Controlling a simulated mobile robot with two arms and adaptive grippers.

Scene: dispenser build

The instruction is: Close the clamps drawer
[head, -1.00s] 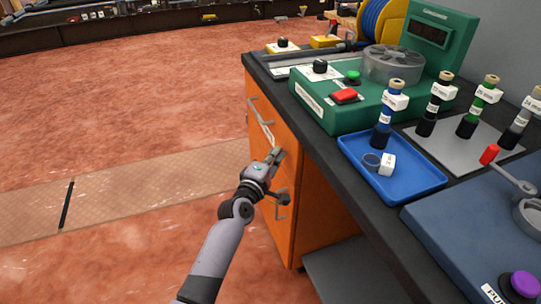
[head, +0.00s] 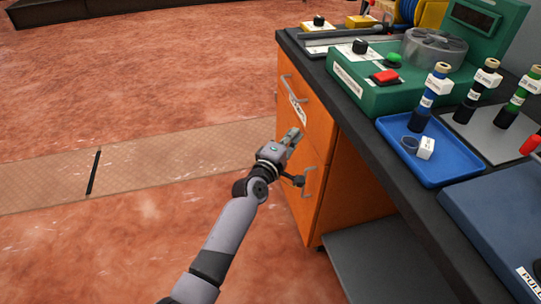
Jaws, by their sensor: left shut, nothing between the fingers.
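The orange cabinet under the bench has an upper drawer (head: 309,122) with a grey bar handle and a white label. The label is too small to read. A lower drawer (head: 318,203) has its own grey handle. Both fronts look about flush with the cabinet, though my arm partly covers them. My left gripper (head: 297,136) is shut and empty, in front of the orange fronts near the lower edge of the upper drawer. I cannot tell whether it touches. My right gripper is not in view.
The dark bench top (head: 372,137) overhangs the cabinet. On it stand a green machine (head: 385,92), a blue tray (head: 458,172) with a bottle, and a blue-grey box (head: 500,218). A grey low shelf (head: 375,262) lies beside the cabinet.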

